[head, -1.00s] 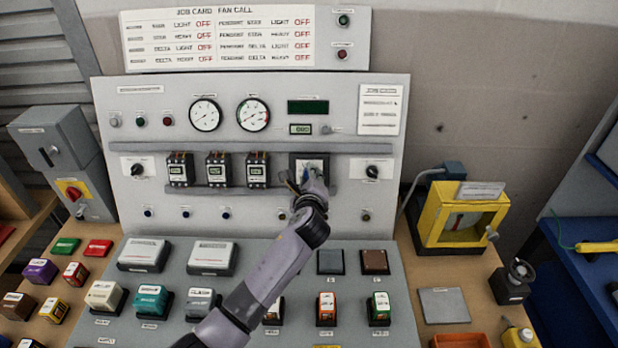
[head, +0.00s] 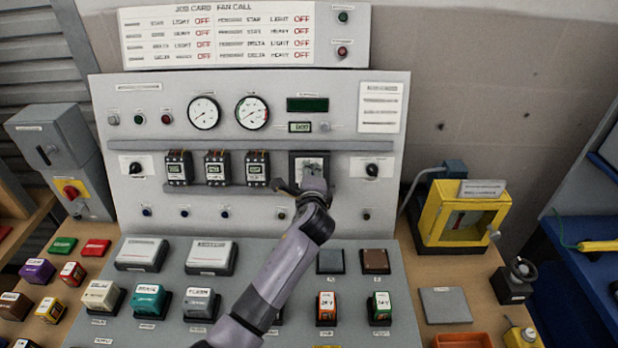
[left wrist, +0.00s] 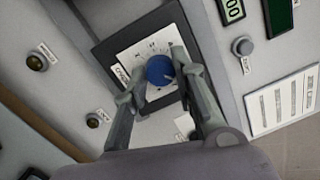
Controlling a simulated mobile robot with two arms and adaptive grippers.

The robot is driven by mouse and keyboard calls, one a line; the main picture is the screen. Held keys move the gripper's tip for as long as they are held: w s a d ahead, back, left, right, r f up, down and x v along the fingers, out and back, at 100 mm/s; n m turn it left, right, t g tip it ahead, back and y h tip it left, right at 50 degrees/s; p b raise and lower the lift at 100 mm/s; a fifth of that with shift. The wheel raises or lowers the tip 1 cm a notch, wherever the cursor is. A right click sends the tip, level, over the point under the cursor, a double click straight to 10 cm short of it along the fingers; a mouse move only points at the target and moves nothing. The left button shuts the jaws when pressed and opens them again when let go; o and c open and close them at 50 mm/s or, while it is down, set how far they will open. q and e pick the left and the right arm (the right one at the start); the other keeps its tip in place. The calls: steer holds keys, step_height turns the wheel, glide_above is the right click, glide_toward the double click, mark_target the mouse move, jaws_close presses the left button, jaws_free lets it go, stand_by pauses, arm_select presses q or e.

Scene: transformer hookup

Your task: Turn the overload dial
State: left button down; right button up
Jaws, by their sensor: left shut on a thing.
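The overload dial is a round blue knob (left wrist: 159,70) on a white scale plate (left wrist: 133,54) in a black square frame. In the left wrist view it sits between the two fingertips of my left gripper (left wrist: 160,77), which is shut on it. In the head view my left gripper (head: 306,182) is at the black-framed plate (head: 309,157) on the upright panel, right of the three contactors. The gripper and arm hide the knob there. The scale's marks are too small to read. My right gripper is in neither view.
Three contactors (head: 217,168) stand left of the dial, and a black rotary switch (head: 372,170) is to its right. Two gauges (head: 252,113) and a green display (head: 300,127) are above. My arm passes over the sloped lower panel (head: 268,262). A yellow box (head: 429,222) stands at the right.

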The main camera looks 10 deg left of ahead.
arm_select(q)
steer(key=shift+n, duration=0.7)
steer(key=c, duration=1.3)
jaws_free()
steer(key=v, duration=1.2)
steer(key=shift+f, duration=0.15)
